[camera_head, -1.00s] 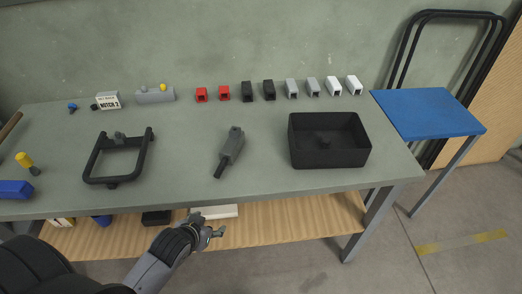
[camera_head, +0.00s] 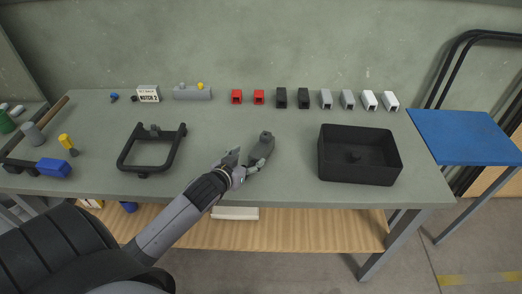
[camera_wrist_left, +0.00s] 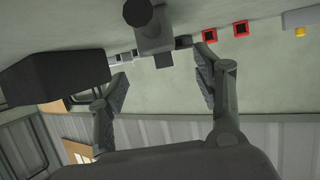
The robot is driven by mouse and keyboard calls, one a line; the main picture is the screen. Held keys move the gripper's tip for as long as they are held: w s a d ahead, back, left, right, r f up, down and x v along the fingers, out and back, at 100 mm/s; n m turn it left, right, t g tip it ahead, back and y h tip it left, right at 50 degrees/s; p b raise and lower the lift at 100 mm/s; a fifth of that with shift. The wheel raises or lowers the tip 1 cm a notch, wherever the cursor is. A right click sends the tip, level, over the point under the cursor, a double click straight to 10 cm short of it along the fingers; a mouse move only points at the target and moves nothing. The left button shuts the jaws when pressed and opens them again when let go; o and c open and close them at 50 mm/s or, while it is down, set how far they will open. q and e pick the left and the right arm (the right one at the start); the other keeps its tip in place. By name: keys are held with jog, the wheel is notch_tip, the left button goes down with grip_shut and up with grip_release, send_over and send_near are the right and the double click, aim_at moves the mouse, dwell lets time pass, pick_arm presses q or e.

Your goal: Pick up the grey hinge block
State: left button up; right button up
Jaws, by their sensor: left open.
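The dark grey hinge block (camera_head: 264,146) lies on the table between the black frame and the black tray. Its near end is partly hidden by my left gripper (camera_head: 246,163) in the head view. My left gripper is open and reaches the block from the front left, low over the table. In the left wrist view the grey block (camera_wrist_left: 153,38) is ahead, between the directions of the two spread fingers (camera_wrist_left: 162,83). I cannot tell whether a finger touches it. My right gripper is not in view.
A black tray (camera_head: 327,172) stands to the right and a black frame (camera_head: 176,150) to the left. Red, black, grey and white clips (camera_head: 237,97) line the back. A grey bar (camera_head: 192,93) with a yellow knob and a small sign (camera_head: 148,93) stand at back left.

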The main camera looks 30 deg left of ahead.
aim_at(260, 148)
pick_arm(q)
jog(key=x, duration=0.4)
jog(key=shift+w+a+f, duration=0.1)
jog(key=shift+w, duration=0.2)
jog(key=shift+w+f+p, duration=0.1)
jog(key=shift+w+p, duration=0.3)
jog(key=shift+w, duration=0.15)
jog(key=x, duration=0.4)
jog(key=shift+w+p, duration=0.15)
jog(key=shift+p, duration=0.2)
jog(key=shift+c, duration=0.3)
jog(key=c, duration=1.2)
grip_shut()
